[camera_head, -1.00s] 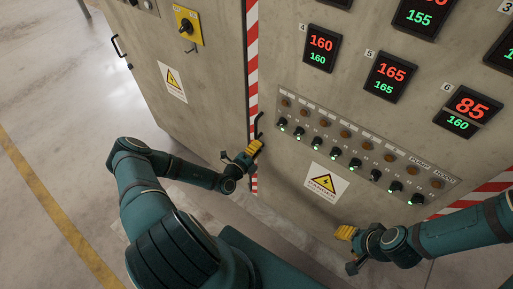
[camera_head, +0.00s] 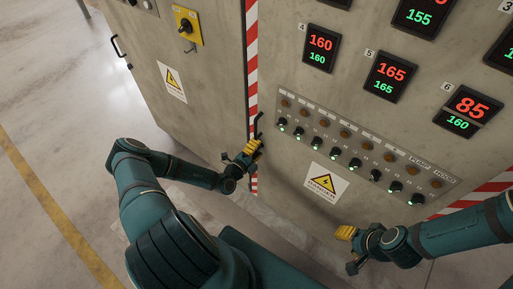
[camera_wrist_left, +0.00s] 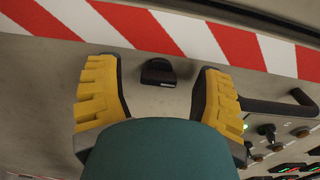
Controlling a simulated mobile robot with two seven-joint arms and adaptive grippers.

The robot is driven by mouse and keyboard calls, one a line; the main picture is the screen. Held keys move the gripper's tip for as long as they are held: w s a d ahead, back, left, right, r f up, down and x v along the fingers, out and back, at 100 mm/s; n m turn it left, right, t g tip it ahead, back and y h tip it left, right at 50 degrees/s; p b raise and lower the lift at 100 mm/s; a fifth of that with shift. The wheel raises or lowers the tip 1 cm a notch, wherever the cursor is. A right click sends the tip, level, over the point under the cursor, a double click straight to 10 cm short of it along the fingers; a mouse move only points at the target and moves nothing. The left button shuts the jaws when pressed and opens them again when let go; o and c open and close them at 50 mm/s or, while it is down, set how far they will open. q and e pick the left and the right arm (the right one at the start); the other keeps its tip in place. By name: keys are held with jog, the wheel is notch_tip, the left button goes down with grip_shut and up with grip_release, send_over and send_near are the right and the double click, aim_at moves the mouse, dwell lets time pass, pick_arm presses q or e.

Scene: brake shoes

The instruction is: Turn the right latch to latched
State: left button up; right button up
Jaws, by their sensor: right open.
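A black handle (camera_head: 258,122) sits on the cabinet front beside the red-and-white striped edge. In the left wrist view a black bar handle (camera_wrist_left: 280,108) lies to the right of the fingers, and a small black block (camera_wrist_left: 158,72) shows between them, below the stripe. I cannot tell which of these is the right latch or its setting. My left gripper (camera_head: 254,147) is just below the handle in the head view. Its yellow fingers (camera_wrist_left: 160,95) are apart, with nothing seen gripped. My right gripper (camera_head: 347,233) is open, low in front of the panel.
A row of knobs and lamps (camera_head: 360,150) runs across the panel, under red and green displays (camera_head: 388,76). A warning sign (camera_head: 326,183) is below. A yellow switch plate (camera_head: 187,26) and a door handle (camera_head: 120,48) are on the left cabinet. The floor at left is clear.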

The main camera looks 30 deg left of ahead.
pick_arm(q)
jog(key=shift+s, duration=0.1)
jog(key=s+a, duration=0.1)
jog(key=s, duration=1.1)
dwell(0.4)
